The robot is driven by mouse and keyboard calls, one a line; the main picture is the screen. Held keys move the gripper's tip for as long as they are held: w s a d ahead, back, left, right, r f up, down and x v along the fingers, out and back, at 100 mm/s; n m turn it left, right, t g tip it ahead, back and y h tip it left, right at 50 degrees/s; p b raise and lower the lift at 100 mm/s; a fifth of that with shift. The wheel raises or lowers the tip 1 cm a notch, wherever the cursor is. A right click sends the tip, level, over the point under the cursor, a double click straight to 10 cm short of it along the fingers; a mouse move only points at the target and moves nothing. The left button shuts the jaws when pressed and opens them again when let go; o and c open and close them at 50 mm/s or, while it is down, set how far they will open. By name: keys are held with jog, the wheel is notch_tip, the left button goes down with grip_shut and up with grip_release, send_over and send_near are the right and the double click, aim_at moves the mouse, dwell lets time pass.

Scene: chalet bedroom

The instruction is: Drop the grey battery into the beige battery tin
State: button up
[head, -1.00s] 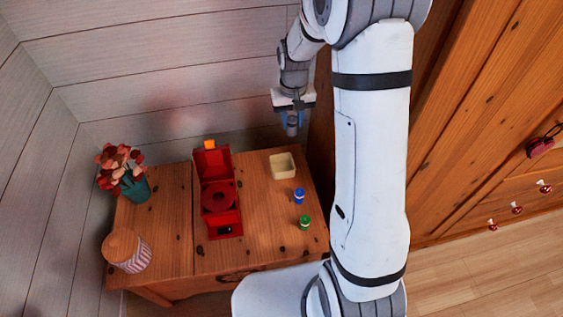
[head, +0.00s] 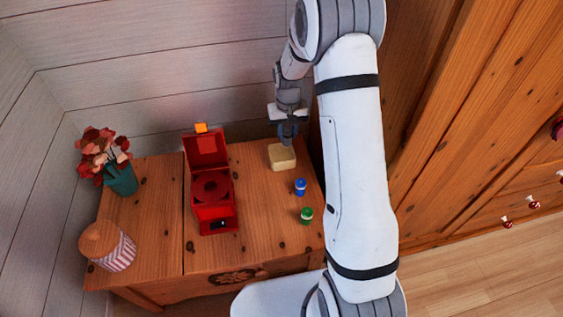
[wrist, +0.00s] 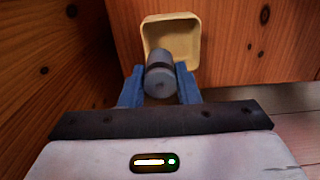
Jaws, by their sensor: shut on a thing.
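The beige battery tin (head: 283,161) stands on the wooden chest top at its back right. It is open at the top and also shows in the wrist view (wrist: 189,24). My gripper (head: 287,138) is at the tin in the head view, close above it or at its rim. In the wrist view its blue fingers (wrist: 159,90) are shut on the grey battery (wrist: 160,80). The battery's far end overlaps the tin's opening there. I cannot tell how far above the tin the battery is. The battery cannot be made out in the head view.
A blue battery (head: 300,187) and a green battery (head: 306,215) stand in front of the tin. A red open device (head: 211,190) is left of it. A plant pot (head: 121,179) and a striped jar (head: 115,250) are farther left. The wooden chest (head: 160,215) has bare room between.

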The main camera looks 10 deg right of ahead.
aim_at(287, 143)
jog(key=shift+f+b, duration=1.95)
jog(key=shift+f, duration=0.95)
jog(key=o, duration=1)
jog(key=shift+o, duration=0.2)
jog(key=shift+r, duration=0.1)
notch_tip(287, 143, up, 8)
jog(key=shift+f+p, duration=0.15)
jog(key=shift+p, duration=1.05)
